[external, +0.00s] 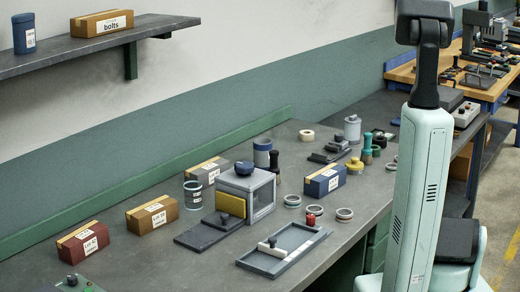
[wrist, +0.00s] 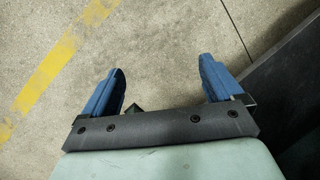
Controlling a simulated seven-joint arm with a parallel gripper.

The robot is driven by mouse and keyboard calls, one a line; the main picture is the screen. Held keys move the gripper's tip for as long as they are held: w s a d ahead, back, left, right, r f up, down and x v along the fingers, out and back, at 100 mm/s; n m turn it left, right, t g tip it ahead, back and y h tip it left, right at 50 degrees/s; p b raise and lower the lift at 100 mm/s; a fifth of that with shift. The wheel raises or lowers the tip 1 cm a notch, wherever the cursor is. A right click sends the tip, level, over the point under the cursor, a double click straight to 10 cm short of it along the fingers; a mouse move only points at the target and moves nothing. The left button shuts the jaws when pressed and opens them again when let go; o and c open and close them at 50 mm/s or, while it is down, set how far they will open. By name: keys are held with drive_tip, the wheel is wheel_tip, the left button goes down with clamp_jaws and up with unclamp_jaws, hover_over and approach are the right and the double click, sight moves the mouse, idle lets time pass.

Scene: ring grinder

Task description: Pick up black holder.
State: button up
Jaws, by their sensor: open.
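No single thing is plainly marked as the black holder. One dark, flat piece with a small dark knob (external: 212,230) lies on the bench in front of the grey box-shaped machine. Another dark, low piece with a raised part (external: 330,150) lies farther back on the bench, and I cannot tell which is the holder. In the wrist view my gripper (wrist: 162,66) is open and empty, its two blue fingers wide apart above bare floor. My gripper is not seen in the external view. No bench object shows between the fingers.
The grey machine (external: 246,192) has a yellow front panel. Boxes (external: 152,214), jars and rings crowd the bench. A shelf (external: 85,47) hangs above at left. A dark edge (wrist: 285,85) shows right in the wrist view.

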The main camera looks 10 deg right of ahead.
drive_tip(key=w+d+r+h, duration=0.1)
drive_tip(key=w+d+r, duration=0.8)
drive_tip(key=w, duration=0.2)
drive_tip(key=w+d+r+m+t+h, duration=0.1)
drive_tip(key=w+d+r, duration=0.45)
drive_tip(key=r, duration=0.55)
drive_tip(key=w+d+r+m+t+h, duration=0.1)
drive_tip(key=w+d+r, duration=0.5)
drive_tip(key=r, duration=0.5)
drive_tip(key=w+d+r+m+h, duration=0.1)
drive_tip(key=w+d+r, duration=0.5)
drive_tip(key=r, duration=0.5)
wheel_tip(320, 180, up, 26)
drive_tip(key=m+t+y, duration=0.1)
drive_tip(key=m+y, duration=0.2)
drive_tip(key=m, duration=0.2)
hover_over(380, 139)
wheel_tip(380, 139, down, 14)
drive_tip(key=shift+w, duration=0.15)
drive_tip(key=shift+c, duration=0.3)
